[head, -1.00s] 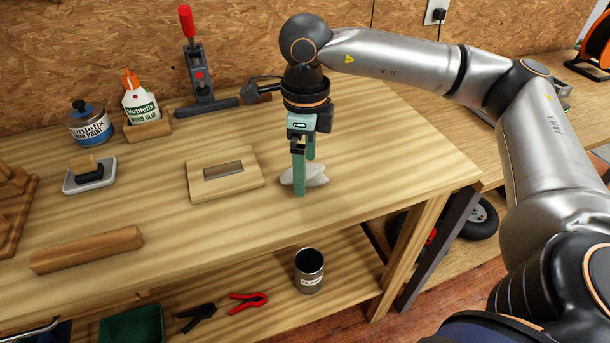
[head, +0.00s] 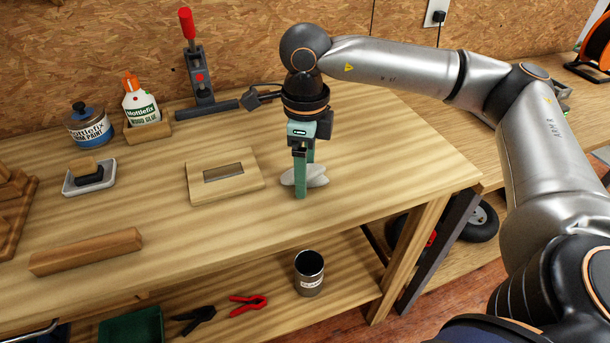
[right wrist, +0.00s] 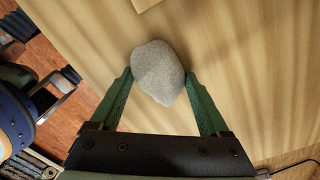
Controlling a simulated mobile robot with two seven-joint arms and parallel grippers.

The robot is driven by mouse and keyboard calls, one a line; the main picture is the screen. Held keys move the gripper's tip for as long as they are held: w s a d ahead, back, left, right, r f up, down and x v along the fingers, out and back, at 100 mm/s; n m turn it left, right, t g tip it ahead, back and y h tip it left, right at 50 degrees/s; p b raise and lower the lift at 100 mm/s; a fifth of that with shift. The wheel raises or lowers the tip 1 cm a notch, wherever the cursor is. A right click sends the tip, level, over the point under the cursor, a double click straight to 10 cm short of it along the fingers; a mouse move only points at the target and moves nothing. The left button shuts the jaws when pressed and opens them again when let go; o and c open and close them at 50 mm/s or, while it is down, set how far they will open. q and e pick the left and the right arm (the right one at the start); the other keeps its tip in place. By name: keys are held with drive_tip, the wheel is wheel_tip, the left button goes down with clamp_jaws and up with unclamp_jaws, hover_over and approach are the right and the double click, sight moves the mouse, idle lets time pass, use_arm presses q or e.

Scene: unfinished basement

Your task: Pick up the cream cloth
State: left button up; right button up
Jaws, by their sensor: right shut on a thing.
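The cream cloth (head: 318,175) is a small pale, greyish bundle on the workbench, right of the wooden block with a slot. My right gripper (head: 304,178) points down over it, with one green finger on its near side and the other behind it. In the right wrist view the cloth (right wrist: 158,72) sits between the two fingertips, which touch it on both sides. The gripper is shut on it. The cloth appears still at the bench top. My left gripper is not in view.
The slotted wooden block (head: 224,180) lies close by on the left. A glue bottle (head: 140,103), a paint jar (head: 90,125) and a red-handled clamp (head: 196,70) stand at the back. A metal can (head: 309,272) stands on the lower shelf. The bench is clear to the right.

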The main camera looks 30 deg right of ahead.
drive_tip(key=shift+r, duration=0.1)
drive_tip(key=shift+r, duration=0.55)
drive_tip(key=r, duration=0.2)
drive_tip(key=shift+s+a+r+p, duration=0.15)
drive_tip(key=shift+a+r+p, duration=0.05)
drive_tip(key=shift+r+p, duration=0.1)
drive_tip(key=s+a+r, duration=0.1)
drive_tip(key=r, duration=0.1)
drive_tip(key=s+a+r, duration=0.2)
drive_tip(key=r, duration=0.1)
drive_tip(key=shift+s+a+r+p, duration=0.15)
drive_tip(key=shift+s+r+p, duration=0.1)
drive_tip(key=shift+r+p, duration=0.15)
drive_tip(key=s+a+r, duration=0.1)
drive_tip(key=s+a, duration=0.1)
drive_tip(key=s+a+r, duration=0.1)
drive_tip(key=s+a, duration=0.1)
drive_tip(key=s+a+r, duration=0.1)
drive_tip(key=s+a, duration=0.1)
drive_tip(key=shift+s+r, duration=0.15)
drive_tip(key=shift+s, duration=0.05)
